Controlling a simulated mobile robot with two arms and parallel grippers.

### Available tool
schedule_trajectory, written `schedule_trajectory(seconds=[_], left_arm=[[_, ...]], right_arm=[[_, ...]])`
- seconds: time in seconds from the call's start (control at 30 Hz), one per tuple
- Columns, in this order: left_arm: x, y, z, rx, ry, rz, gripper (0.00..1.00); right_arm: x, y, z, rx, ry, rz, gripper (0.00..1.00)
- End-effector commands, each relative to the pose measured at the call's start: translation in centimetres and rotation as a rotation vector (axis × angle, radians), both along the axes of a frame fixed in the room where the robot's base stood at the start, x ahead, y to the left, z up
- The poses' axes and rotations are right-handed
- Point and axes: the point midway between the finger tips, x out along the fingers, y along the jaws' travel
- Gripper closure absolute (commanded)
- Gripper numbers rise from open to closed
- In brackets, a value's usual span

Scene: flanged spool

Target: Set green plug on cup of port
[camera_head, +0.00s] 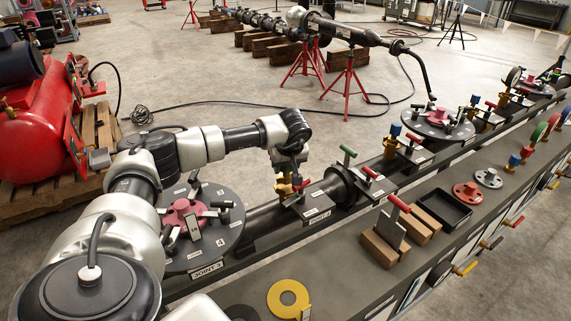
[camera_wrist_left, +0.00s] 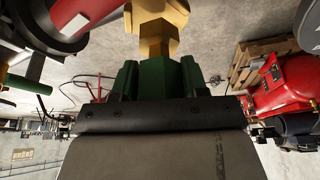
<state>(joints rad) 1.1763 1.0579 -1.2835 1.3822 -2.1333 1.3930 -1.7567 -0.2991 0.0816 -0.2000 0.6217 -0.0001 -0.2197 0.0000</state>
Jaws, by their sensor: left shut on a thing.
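My left gripper (camera_head: 287,163) reaches over the black pipe line near the label plates beside joint 2. It is shut on the green plug (camera_wrist_left: 165,76), whose faceted green body sits between the jaws in the left wrist view. A brass hexagonal part (camera_wrist_left: 156,28) lies directly beyond the green body, and brass also shows under the gripper in the head view (camera_head: 284,188). I cannot tell whether this brass belongs to the plug or to the port's cup. The cup itself is not clearly seen. My right gripper is not in view.
A red-handled valve (camera_head: 371,174) and a green-handled one (camera_head: 348,151) stand right of the gripper. A round flange plate (camera_head: 205,250) lies left of it. The bench (camera_head: 350,262) holds wooden blocks (camera_head: 380,248), a black tray (camera_head: 443,209) and a yellow ring (camera_head: 276,300).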

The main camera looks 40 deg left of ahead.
Motion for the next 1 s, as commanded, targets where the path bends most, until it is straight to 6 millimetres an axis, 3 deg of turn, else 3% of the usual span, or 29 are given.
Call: schedule_trajectory(seconds=[0.5, 0.77, 0.8, 0.97, 1.0], left_arm=[[0.0, -0.1, -1.9, 0.0, -0.001, 0.0, 0.86], [0.0, -0.1, -1.9, 0.0, -0.001, 0.0, 0.86], [0.0, -0.1, -1.9, 0.0, -0.001, 0.0, 0.52], [0.0, -0.1, -1.9, 0.0, -0.001, 0.0, 0.27], [0.0, -0.1, -1.9, 0.0, 0.0, 0.0, 0.27]], right_arm=[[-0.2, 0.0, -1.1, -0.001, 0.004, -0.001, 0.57], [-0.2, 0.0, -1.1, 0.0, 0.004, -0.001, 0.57], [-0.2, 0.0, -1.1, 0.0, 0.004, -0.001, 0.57], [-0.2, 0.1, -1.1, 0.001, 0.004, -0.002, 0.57], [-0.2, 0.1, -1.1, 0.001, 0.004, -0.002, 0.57]])
